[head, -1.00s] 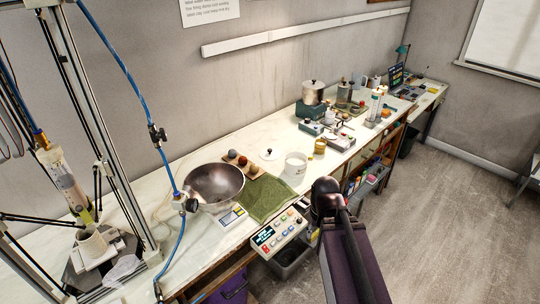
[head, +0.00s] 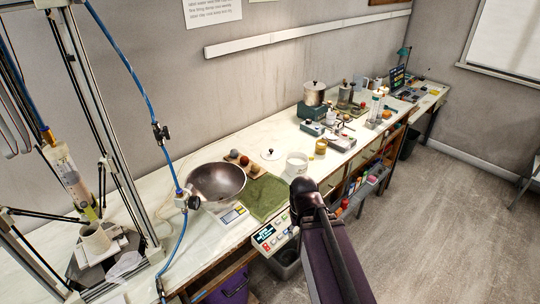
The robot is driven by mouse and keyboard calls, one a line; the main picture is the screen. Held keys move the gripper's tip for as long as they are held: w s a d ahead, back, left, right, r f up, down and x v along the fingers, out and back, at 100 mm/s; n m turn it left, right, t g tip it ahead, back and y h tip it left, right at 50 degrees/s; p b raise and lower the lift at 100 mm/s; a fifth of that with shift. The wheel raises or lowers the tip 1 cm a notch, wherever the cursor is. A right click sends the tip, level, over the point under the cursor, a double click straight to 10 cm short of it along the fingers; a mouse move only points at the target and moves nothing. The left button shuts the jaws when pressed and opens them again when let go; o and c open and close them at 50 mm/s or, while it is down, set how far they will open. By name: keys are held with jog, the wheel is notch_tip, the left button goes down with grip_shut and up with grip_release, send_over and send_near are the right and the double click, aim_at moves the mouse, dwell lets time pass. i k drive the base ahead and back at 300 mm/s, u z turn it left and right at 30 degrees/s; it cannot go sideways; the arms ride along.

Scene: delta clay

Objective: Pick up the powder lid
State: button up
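A round white lid with a small dark knob (head: 270,154) lies flat on the white worktop. I take it for the powder lid, though no label is readable. An open white tub (head: 297,163) stands just to its right and nearer to me. My dark arm reaches up from the bottom of the picture and ends in a black rounded part in front of the bench edge, below the tub. No gripper fingers show, so I cannot see their state. Nothing covers the lid.
A wooden board with several coloured balls (head: 244,161), a metal bowl (head: 216,184) and a green cloth (head: 262,197) lie left of the tub. A yellow jar (head: 321,146) stands to its right. A button panel (head: 272,236) juts from the bench front. A delta frame fills the left.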

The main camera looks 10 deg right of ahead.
aim_at(268, 154)
jog(key=z, duration=0.05)
jog(key=i, duration=1)
jog(key=u, duration=0.05)
